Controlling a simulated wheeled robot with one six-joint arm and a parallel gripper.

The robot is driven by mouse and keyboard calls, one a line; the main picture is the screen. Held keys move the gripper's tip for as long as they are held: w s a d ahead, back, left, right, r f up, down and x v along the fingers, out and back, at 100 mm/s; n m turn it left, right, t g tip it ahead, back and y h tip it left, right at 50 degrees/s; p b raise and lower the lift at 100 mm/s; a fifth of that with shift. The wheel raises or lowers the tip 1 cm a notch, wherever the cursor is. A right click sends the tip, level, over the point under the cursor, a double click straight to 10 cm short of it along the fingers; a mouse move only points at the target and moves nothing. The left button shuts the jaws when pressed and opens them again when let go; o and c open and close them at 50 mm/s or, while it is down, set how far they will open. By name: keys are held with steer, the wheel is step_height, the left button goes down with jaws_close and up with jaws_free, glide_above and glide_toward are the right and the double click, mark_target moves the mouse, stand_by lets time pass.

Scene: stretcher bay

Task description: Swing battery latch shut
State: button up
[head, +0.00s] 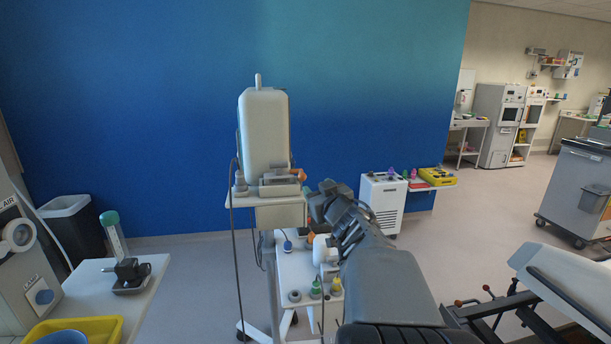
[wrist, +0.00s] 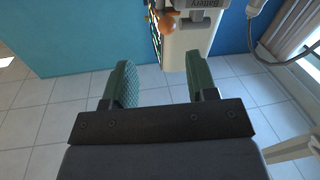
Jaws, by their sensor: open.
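The battery unit, a pale box labelled "Battery" (wrist: 198,40), shows at the top of the wrist view. An orange rounded knob (wrist: 169,22), apparently the latch's handle, sits on its left side there. In the head view, an orange part (head: 297,173) shows at the lower right of the tall cream device (head: 264,130). My gripper (head: 327,194) is just right of and slightly below that orange part. In the wrist view my green-padded gripper (wrist: 160,66) is open and empty, apart from the knob. The latch's exact angle is hard to tell.
A cart (head: 318,270) with small bottles stands below my arm. A dark cable (head: 235,240) hangs at the device's left. A white cabinet (head: 382,205) is behind to the right, a stretcher (head: 565,275) at right. A grey cable (wrist: 285,58) loops right in the wrist view.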

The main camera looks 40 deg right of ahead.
mark_target(302, 178)
steer(key=p+x, duration=0.1)
steer(key=x, duration=0.8)
steer(key=shift+w+d, duration=0.1)
steer(key=shift+w, duration=0.15)
steer(key=c, duration=0.9)
steer(key=shift+f+h+b, duration=0.3)
steer(key=shift+b, duration=0.95)
steer(key=b, duration=0.1)
steer(key=m+h+b, duration=0.1)
steer(key=b, duration=0.1)
steer(key=shift+w+a, duration=0.1)
steer(key=shift+a, duration=0.2)
steer(key=h+b, duration=0.1)
steer(key=b, duration=0.2)
steer(key=shift+a+m+g, duration=0.1)
steer(key=shift+m+g, duration=0.3)
steer(key=shift+r+b, duration=0.1)
steer(key=shift+b, duration=0.65)
steer(key=shift+w+a+r+m+g+h+b, duration=0.1)
steer(key=shift+r+m+g+h+b, duration=0.2)
steer(key=shift+h+b, duration=0.2)
